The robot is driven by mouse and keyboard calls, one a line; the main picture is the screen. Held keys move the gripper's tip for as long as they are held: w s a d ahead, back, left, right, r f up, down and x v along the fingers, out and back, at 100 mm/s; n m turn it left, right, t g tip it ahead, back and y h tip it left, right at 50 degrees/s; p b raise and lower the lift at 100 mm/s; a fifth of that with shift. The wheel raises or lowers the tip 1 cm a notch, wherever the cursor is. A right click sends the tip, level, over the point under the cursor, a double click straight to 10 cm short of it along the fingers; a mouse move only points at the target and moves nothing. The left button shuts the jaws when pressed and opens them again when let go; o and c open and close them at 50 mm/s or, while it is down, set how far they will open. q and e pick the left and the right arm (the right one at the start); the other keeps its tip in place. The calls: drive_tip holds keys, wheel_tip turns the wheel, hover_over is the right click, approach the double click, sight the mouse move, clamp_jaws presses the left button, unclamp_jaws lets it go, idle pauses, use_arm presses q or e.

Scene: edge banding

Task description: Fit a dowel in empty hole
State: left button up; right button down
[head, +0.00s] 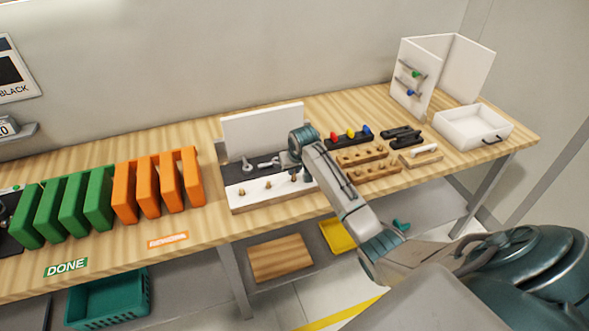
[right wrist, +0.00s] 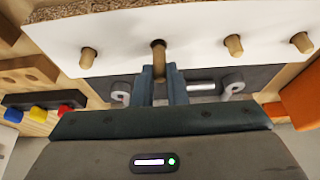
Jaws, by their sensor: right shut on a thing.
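A white panel (head: 258,194) with a raw chipboard edge lies on the bench; it also shows in the right wrist view (right wrist: 200,25). Wooden dowels stand in its face: one at the left (right wrist: 87,57), one right of the middle (right wrist: 233,44) and one at the far right (right wrist: 302,42). My right gripper (right wrist: 160,84) is shut on another wooden dowel (right wrist: 158,62). That dowel's end meets the dark rim of a hole (right wrist: 157,43) in line with the others; I cannot tell how deep it sits. In the head view my right gripper (head: 308,174) is over the panel's right part. My left gripper is not in view.
Behind the panel stand a white upright board (head: 262,128) and grey metal clamps (head: 262,162). To the right are wooden blocks (head: 362,155), a black holder (head: 348,139) with coloured knobs and a white drawer (head: 472,127). Orange (head: 148,187) and green (head: 75,205) panels stand left.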

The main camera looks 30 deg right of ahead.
drive_tip(key=shift+f+b, duration=0.4)
drive_tip(key=shift+f, duration=0.75)
idle(0.9)
drive_tip(key=c, duration=1.4)
unclamp_jaws()
drive_tip(key=shift+o, duration=0.2)
drive_tip(key=shift+r+p, duration=0.4)
drive_tip(key=shift+r, duration=2.15)
